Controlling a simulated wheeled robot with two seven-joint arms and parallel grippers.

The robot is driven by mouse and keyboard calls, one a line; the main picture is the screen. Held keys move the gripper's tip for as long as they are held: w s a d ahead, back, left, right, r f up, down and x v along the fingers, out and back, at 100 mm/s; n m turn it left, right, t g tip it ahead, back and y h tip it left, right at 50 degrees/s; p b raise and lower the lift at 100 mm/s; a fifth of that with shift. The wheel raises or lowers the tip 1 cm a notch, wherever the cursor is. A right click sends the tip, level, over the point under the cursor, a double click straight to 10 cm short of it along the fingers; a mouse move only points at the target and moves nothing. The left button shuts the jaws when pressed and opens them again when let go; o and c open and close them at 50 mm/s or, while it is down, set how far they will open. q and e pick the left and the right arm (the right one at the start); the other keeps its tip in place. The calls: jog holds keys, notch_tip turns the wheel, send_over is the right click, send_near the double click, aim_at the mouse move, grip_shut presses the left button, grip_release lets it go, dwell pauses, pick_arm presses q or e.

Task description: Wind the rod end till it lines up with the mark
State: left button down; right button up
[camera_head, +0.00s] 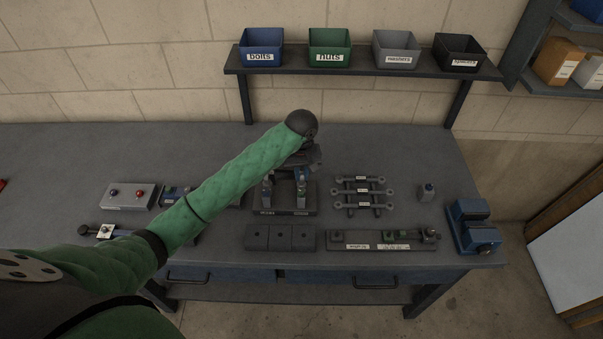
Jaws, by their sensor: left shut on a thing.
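My left gripper (303,168) is over the dark stand (285,212) at the middle of the bench, its fingers pointing down. Rods with ring-shaped rod ends (362,192) lie across a rack to the right. A long fixture plate (345,240) with white labels lies in front, with green parts and a round end piece (429,234) at its right. The mark is too small to make out. My right gripper is out of view.
A dark block (280,237) lies in front of the stand. A button box (129,196) is at left. Labelled bins (330,48) sit on the shelf behind.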

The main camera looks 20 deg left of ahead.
pick_arm(q)
jog(key=n, duration=0.3)
jog(key=shift+r, duration=0.1)
jog(key=n, duration=0.3)
jog(key=shift+d, duration=0.1)
jog(key=shift+n, duration=1.2)
jog(key=c, duration=1.4)
grip_release()
